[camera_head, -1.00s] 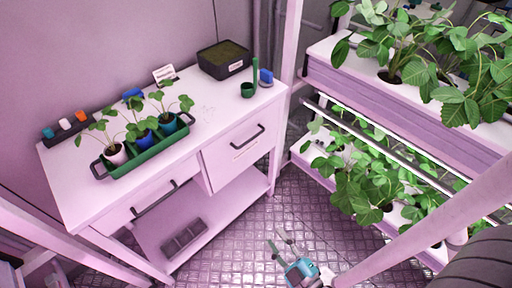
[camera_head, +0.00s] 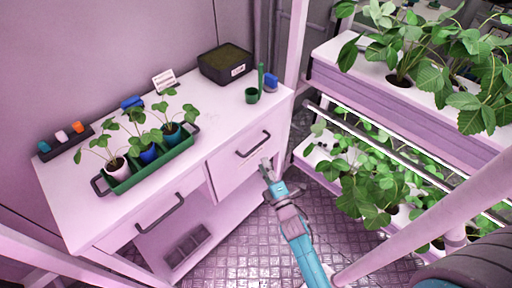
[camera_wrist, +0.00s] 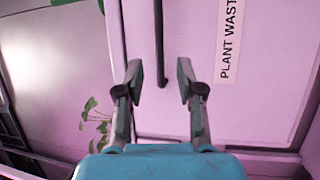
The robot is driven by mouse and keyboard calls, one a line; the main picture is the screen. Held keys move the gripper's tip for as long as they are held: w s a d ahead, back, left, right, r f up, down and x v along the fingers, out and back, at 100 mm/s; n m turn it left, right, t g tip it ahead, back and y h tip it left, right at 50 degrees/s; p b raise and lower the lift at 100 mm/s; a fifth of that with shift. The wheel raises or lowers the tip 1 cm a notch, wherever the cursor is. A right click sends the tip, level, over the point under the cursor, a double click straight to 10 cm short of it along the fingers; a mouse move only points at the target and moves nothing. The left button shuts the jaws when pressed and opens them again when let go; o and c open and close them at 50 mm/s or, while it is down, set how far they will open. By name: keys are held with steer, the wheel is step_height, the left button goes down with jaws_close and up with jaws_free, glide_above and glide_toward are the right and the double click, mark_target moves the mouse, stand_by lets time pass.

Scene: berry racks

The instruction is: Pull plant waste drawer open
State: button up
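The plant waste drawer (camera_head: 228,174) is the right-hand drawer of the white bench and looks closed. Its dark bar handle (camera_head: 253,145) runs along its front. In the wrist view the handle (camera_wrist: 158,35) stands upright in the picture beside a white label (camera_wrist: 230,40) reading "PLANT WAST", cut off at the edge. My gripper (camera_head: 266,165) is just in front of the drawer, below the handle's right part. In the wrist view my gripper (camera_wrist: 158,72) is open, its fingers spread to either side of the handle's end. I see no contact with the handle.
The left drawer has its own handle (camera_head: 160,213). A green tray (camera_head: 150,172) with potted plants, a black bin (camera_head: 225,62) and a green scoop (camera_head: 252,95) stand on the bench (camera_head: 215,110). A plant rack (camera_head: 410,110) stands close on the right.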

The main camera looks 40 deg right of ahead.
mark_target(256, 148)
steer(key=x, duration=0.8)
steer(key=shift+w, duration=0.15)
jaws_close()
